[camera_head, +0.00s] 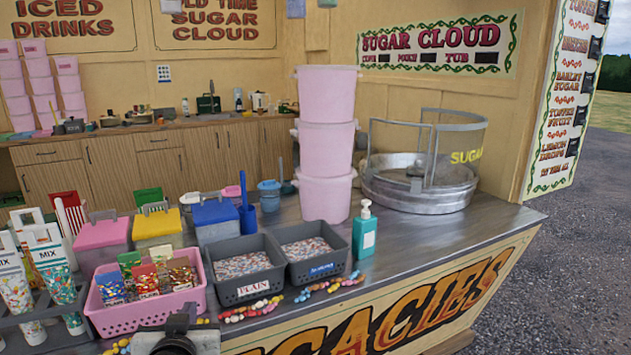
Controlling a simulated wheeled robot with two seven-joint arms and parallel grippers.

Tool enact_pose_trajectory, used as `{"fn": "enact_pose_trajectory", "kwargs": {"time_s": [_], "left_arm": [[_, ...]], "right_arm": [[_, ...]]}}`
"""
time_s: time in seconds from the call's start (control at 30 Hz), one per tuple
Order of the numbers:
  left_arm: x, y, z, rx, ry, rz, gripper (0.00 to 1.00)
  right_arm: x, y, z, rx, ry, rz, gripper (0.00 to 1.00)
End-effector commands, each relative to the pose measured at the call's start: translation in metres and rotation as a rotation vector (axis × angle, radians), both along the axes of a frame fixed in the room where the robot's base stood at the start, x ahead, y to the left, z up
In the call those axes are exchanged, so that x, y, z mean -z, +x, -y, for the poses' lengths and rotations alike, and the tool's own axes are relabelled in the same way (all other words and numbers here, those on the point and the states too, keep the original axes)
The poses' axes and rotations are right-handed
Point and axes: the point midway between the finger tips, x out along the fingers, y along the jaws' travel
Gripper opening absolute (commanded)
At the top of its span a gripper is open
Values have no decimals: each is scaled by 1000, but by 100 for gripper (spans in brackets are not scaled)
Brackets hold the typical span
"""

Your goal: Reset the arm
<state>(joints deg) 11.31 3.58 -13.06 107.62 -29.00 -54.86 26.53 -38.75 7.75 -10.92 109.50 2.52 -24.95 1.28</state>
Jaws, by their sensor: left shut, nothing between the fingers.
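My left gripper (180,330) shows at the bottom edge, left of centre, in front of the counter and just below the pink basket (150,313). It is shut and empty. Only its top part is in the picture; the rest of the arm is cut off by the frame. My right gripper is not in view.
Two grey trays of sweets, one labelled PLAIN (250,291), and a teal bottle (364,234) stand near the counter's front edge. Tall stacked pink tubs (327,150) and a sugar cloud machine (418,198) stand behind. The counter's right end (470,225) is clear.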

Motion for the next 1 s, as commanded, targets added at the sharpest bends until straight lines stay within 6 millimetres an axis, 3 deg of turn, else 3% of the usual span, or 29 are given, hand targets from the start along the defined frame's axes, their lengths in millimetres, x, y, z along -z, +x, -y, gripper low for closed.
{"fn": "enact_pose_trajectory", "kwargs": {"time_s": [0.03,0.17,0.3,0.4,0.5,0.6,0.7,0.8,1.0], "left_arm": [[25,-11,4,26,1,-38,0],[94,-49,20,121,-9,-141,0],[175,-117,41,239,-42,-263,0],[222,-174,54,309,-78,-337,0],[255,-229,64,358,-120,-396,0],[275,-273,69,388,-151,-437,0],[285,-302,73,402,-174,-460,0],[289,-314,74,409,-183,-469,0],[289,-315,74,409,-184,-470,0]], "right_arm": [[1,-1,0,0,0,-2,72],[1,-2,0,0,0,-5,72],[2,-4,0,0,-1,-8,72],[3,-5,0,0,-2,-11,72],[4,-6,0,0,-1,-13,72],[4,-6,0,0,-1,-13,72],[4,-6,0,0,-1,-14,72],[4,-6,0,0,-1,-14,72],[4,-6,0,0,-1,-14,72]]}}
